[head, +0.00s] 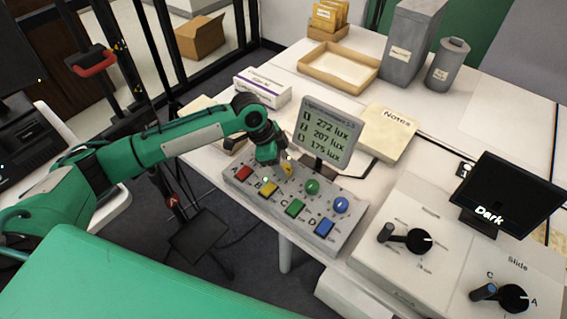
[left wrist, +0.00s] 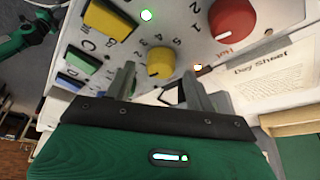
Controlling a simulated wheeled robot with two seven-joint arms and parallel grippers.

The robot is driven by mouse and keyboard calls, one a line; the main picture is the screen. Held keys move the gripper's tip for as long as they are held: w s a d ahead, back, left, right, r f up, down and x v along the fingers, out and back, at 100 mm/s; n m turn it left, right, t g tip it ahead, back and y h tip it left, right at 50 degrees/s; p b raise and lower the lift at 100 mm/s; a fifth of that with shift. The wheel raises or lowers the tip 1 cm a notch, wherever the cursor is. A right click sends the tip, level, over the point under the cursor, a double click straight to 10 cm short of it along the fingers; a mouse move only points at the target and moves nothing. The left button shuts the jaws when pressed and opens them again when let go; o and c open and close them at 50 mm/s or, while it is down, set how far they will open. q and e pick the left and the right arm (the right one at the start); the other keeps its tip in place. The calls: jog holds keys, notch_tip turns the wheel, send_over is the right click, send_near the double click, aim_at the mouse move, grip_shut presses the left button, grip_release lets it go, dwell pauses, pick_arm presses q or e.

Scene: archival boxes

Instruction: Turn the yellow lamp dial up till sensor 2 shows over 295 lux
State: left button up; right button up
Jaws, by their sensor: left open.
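The yellow dial (head: 287,168) is on the grey control panel (head: 341,237), between my left gripper and the green dial (head: 312,186). In the left wrist view the yellow dial (left wrist: 160,63) shows between and beyond my open fingers, with a number scale beside it. My left gripper (head: 277,160) is over the panel's back left, hiding the red dial there; the red dial (left wrist: 232,18) shows in the wrist view. I cannot tell whether a finger touches the yellow dial. The display (head: 328,130) reads 272, 207 and 175 lux; sensor 2 reads 207. My right gripper is not in view.
Red, yellow (head: 268,188), green and blue buttons line the panel's front. The blue dial (head: 341,205) is at right. A notes folder (head: 388,134) lies behind. A box with black knobs (head: 420,241) and a screen reading "Dark" (head: 508,197) stand at right.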

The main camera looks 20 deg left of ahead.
pick_arm(q)
jog(key=shift+x, duration=0.75)
jog(key=c, duration=1)
